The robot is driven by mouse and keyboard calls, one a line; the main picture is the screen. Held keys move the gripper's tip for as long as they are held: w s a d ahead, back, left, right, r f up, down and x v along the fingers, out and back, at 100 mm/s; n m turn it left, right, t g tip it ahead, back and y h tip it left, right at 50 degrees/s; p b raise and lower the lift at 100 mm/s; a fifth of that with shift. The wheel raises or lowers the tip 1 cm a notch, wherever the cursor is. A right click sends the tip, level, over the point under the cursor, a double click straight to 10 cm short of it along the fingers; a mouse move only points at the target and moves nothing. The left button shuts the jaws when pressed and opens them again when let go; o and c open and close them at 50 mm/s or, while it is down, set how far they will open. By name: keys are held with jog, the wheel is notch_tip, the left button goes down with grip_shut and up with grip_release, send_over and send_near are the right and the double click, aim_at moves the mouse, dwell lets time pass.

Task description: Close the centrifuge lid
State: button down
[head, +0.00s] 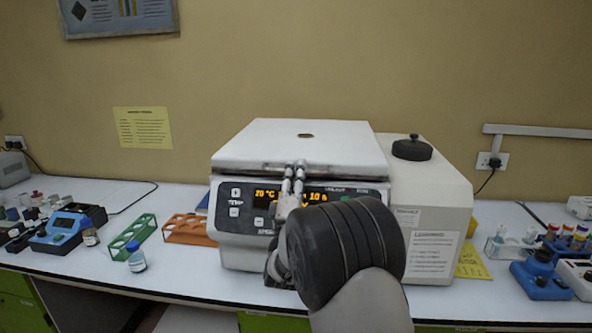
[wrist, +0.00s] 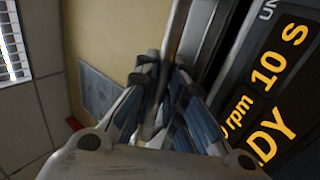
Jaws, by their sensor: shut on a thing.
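The white centrifuge (head: 233,252) stands on the bench with its lit front display facing me. Its lid (head: 300,140) lies down over the top, about level; I cannot tell whether it is fully seated. My gripper (head: 295,168) is at the middle of the lid's front edge, just above the display, with its fingertips close together on that edge. In the wrist view my gripper (wrist: 165,68) has its fingers shut around the pale lid edge (wrist: 176,30), beside the dark display panel (wrist: 265,95). My arm hides part of the centrifuge's front.
A black round knob (head: 412,149) sits on the centrifuge's right side. Green (head: 131,232) and orange (head: 189,231) racks stand left, with a small blue-labelled bottle (head: 136,258). Blue racks with coloured tubes (head: 566,236) stand right. The wall is close behind.

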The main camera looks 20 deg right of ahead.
jog(key=c, duration=2.1)
grip_release()
jog(key=shift+f, duration=0.85)
jog(key=shift+c, duration=0.2)
jog(key=shift+o, duration=1)
jog(key=shift+s+r, duration=0.1)
jog(key=shift+r, duration=0.1)
jog(key=v, duration=1.2)
jog(key=shift+r, duration=0.2)
jog(key=shift+s, duration=0.1)
